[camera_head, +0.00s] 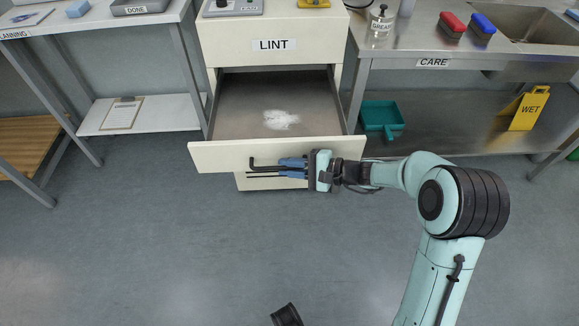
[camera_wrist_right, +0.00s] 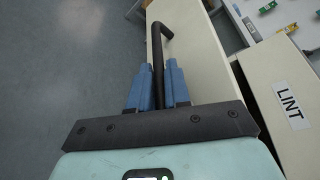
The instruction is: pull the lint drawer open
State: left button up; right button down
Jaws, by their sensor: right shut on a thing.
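The lint drawer (camera_head: 215,157) is pulled well out of the white cabinet (camera_head: 225,45), under the LINT label (camera_head: 273,45). A small heap of white lint (camera_head: 281,119) lies on its floor. My right gripper (camera_head: 280,168) is at the drawer front, shut on the dark bar handle (camera_head: 256,167). In the right wrist view the handle (camera_wrist_right: 157,50) runs between the blue fingers (camera_wrist_right: 158,88), and its bent end shows beyond them.
A steel sink table (camera_head: 395,45) with brushes and a bottle stands right. A green dustpan (camera_head: 382,117) and a yellow WET sign (camera_head: 529,106) are on its lower shelf. A white table (camera_head: 105,18) stands left. The floor before the drawer is clear.

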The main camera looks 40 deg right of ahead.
pick_arm(q)
jog(key=shift+s+a, duration=0.2)
jog(key=shift+s, duration=0.2)
pick_arm(e)
jog(key=shift+s+a, duration=0.15)
jog(key=shift+s, duration=0.15)
jog(key=c, duration=1.4)
grip_release()
jog(key=shift+c, duration=0.2)
pick_arm(q)
jog(key=w+r+t+p, duration=0.1)
jog(key=w+r+p, duration=0.1)
jog(key=w+r, duration=0.2)
jog(key=shift+w+d+t, duration=0.35)
jog(key=shift+t, duration=0.05)
pick_arm(e)
jog(key=v, duration=1.3)
jog(key=shift+s, duration=0.15)
pick_arm(q)
jog(key=shift+r, duration=0.1)
